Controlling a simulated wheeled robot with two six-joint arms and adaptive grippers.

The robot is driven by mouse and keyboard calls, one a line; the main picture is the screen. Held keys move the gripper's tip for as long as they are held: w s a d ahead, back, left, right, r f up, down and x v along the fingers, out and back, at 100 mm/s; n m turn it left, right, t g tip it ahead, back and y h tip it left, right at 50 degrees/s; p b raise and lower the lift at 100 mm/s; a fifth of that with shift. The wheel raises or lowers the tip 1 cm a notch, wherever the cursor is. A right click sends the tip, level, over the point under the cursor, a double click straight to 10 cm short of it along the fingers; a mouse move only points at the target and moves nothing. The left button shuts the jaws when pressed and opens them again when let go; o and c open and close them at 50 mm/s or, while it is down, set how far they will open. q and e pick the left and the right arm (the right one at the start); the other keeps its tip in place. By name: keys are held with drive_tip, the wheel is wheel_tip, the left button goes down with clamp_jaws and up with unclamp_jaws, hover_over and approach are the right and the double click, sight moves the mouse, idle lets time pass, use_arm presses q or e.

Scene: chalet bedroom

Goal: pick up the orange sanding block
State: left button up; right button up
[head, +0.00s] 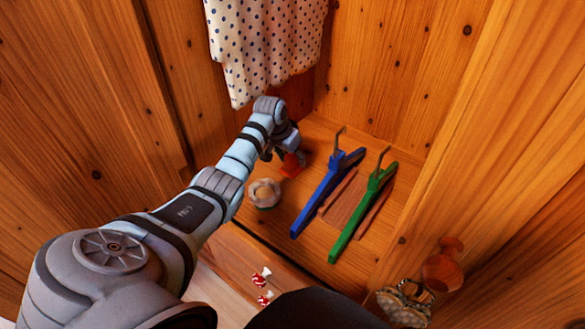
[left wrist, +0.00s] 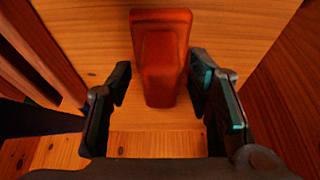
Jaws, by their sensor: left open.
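The orange sanding block (head: 291,167) sits on the wooden floor of a closet-like nook, partly covered by my left gripper in the head view. In the left wrist view the block (left wrist: 163,55) looks red-orange, with a narrower raised part on top. My left gripper (head: 289,153) is low over the block. In the left wrist view its two fingers (left wrist: 161,80) are open, one on each side of the block's near part, with gaps showing. Contact is not visible. My right gripper is not in view.
A blue hanger (head: 318,203) and a green hanger (head: 356,222) lie right of the block. A small round pale object (head: 264,193) stands nearer. Polka-dot cloth (head: 266,45) hangs behind. Red-and-white candies (head: 262,278), a woven basket (head: 405,302) and an orange vase (head: 443,266) are nearer.

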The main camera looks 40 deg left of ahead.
use_arm(q)
drive_tip(key=shift+r, duration=0.15)
clamp_jaws()
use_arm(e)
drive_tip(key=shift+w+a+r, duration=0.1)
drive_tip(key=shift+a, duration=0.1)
use_arm(q)
drive_tip(key=shift+r, duration=0.3)
wheel_tip(320, 180, up, 7)
drive_tip(key=p, duration=0.3)
drive_tip(key=s+p, duration=0.5)
drive_tip(key=s, duration=1.2)
drive_tip(key=shift+s+f+p, duration=0.1)
drive_tip(key=shift+f+p, duration=0.05)
drive_tip(key=shift+p, duration=0.15)
drive_tip(key=shift+s+d+f, duration=0.15)
drive_tip(key=shift+s+d, duration=0.05)
drive_tip(key=shift+s, duration=0.25)
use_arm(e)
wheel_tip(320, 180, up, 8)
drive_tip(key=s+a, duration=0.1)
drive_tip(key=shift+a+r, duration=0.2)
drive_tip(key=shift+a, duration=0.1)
